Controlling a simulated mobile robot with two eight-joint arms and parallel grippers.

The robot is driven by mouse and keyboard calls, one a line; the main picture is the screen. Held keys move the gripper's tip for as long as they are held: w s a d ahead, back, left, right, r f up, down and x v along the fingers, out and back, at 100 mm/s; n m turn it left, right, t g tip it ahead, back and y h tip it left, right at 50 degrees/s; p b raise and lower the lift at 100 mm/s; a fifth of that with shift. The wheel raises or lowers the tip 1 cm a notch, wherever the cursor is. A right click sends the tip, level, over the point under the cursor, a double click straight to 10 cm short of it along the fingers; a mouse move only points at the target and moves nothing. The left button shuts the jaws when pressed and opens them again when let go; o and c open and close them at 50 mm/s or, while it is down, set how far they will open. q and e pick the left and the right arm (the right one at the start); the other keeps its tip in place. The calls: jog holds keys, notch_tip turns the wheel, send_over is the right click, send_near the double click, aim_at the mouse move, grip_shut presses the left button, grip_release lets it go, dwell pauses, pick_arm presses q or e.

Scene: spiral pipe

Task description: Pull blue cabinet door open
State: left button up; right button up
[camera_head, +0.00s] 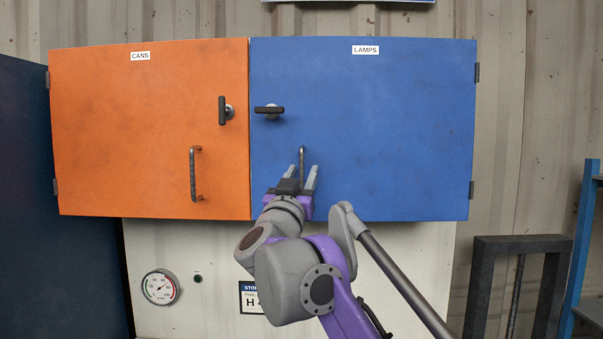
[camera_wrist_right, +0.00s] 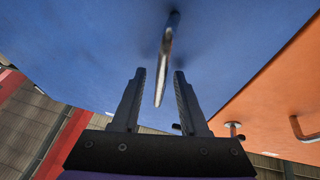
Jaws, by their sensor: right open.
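The blue cabinet door (camera_head: 400,130), labelled LAMPS, looks closed, with hinges on its right edge. Its black latch handle (camera_head: 269,110) lies horizontal near the upper left. Its metal pull handle (camera_head: 302,160) is a vertical bar below the latch. My right gripper (camera_head: 302,170) is open at the lower part of this pull handle. In the right wrist view the pull handle (camera_wrist_right: 166,60) extends toward the space between the two separated fingers (camera_wrist_right: 159,85), and the fingers are not closed on it. The left gripper does not show in either view.
The orange CANS door (camera_head: 140,130) adjoins on the left, with a vertical latch (camera_head: 224,110) and its own pull handle (camera_head: 195,173). A gauge (camera_head: 160,287) sits below. A dark frame (camera_head: 515,285) and blue rack (camera_head: 580,240) stand at the right.

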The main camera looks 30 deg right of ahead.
grip_shut()
dwell(1.4)
